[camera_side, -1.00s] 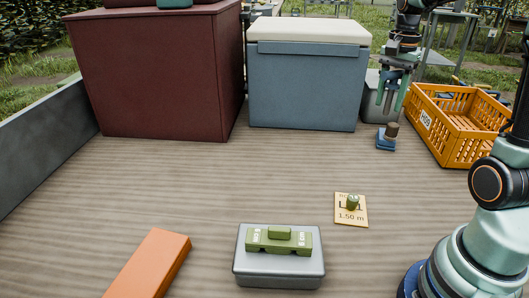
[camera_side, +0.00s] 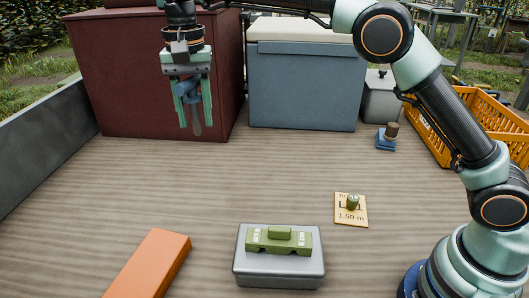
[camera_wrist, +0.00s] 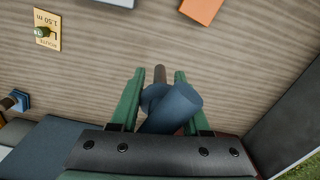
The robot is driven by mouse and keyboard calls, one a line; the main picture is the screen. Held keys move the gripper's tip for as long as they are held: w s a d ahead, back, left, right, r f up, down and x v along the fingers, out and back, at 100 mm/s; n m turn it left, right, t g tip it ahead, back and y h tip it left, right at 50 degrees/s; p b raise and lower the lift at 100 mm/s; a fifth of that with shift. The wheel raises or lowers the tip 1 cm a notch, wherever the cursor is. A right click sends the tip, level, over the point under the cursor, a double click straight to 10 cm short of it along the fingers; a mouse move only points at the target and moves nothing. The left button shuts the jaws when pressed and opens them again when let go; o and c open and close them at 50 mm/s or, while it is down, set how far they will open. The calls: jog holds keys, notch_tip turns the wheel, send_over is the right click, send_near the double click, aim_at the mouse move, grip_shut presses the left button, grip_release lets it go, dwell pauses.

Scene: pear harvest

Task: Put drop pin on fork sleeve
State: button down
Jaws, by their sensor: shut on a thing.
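My gripper (camera_side: 194,117) hangs in front of the dark red box at the upper left in the side view, fingers down. It is shut on what I take to be the drop pin (camera_side: 196,127), a grey-blue piece with a darker shank pointing down. In the wrist view the pin (camera_wrist: 174,106) lies between the green fingers (camera_wrist: 159,76), and its blue head hides part of the shank. The orange bar, probably the fork sleeve (camera_side: 150,264), lies on the table at the front left, apart from the pin. Its end shows at the wrist view's top (camera_wrist: 201,9).
A grey case (camera_side: 278,275) with a green block (camera_side: 279,240) stands front centre. A yellow card (camera_side: 351,217) bears a small green piece. Behind are the red box (camera_side: 160,85), blue cooler (camera_side: 303,95), blue-and-brown piece (camera_side: 387,140) and orange crate (camera_side: 510,150). The middle table is clear.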

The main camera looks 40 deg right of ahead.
jog(key=s+a+n, duration=0.2)
jog(key=s+a, duration=0.2)
jog(key=a, duration=0.4)
jog(key=s+a+n, duration=0.1)
jog(key=s+a, duration=0.3)
jog(key=a, duration=0.4)
send_over(161, 267)
notch_tip(161, 267, down, 21)
jog(key=shift+r, duration=0.15)
jog(key=shift+c, duration=1.9)
grip_release()
